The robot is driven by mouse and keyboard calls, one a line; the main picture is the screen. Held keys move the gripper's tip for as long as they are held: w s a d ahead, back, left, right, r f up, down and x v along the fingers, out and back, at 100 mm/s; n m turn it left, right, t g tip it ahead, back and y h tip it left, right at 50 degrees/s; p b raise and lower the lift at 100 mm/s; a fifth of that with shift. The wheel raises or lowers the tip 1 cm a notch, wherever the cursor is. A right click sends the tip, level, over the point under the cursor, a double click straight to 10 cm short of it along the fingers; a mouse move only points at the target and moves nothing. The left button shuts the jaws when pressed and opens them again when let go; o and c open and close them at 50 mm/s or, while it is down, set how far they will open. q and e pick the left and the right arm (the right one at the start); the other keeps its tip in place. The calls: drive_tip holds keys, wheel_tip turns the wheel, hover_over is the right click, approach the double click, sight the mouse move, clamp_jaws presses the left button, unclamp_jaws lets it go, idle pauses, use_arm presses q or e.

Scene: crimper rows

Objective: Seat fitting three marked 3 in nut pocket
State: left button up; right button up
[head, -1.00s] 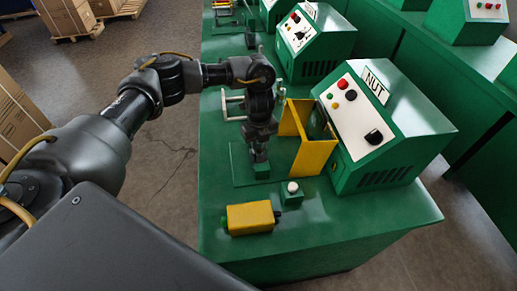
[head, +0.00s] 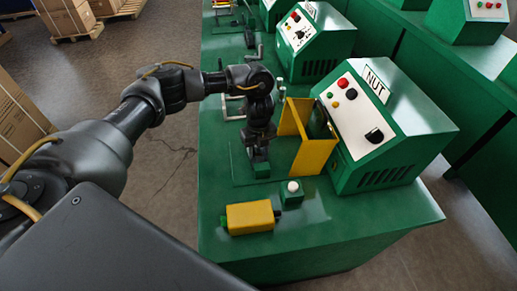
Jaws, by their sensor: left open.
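The green crimper marked NUT (head: 385,120) stands on the green bench with a sloped white panel of buttons. A yellow angled guard (head: 312,150) stands in front of it. My left gripper (head: 259,158) points down, left of the guard, just over a small green block (head: 262,171) on a green base plate. The gripper is open, and its fingertips are small and dark here. I cannot make out fitting three or its mark, and the nut pocket is not clearly visible behind the guard and my arm. My right gripper is not in view.
A yellow box with green and dark ends (head: 250,217) lies near the bench front. A small green box with a white button (head: 292,194) stands beside it. Another crimper (head: 315,42) is farther back. The bench's front right (head: 390,212) is clear.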

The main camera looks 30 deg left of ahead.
use_arm(q)
drive_tip(key=shift+r, duration=0.45)
wheel_tip(320, 180, up, 11)
drive_tip(key=shift+r+p, duration=0.2)
drive_tip(key=shift+p, duration=0.2)
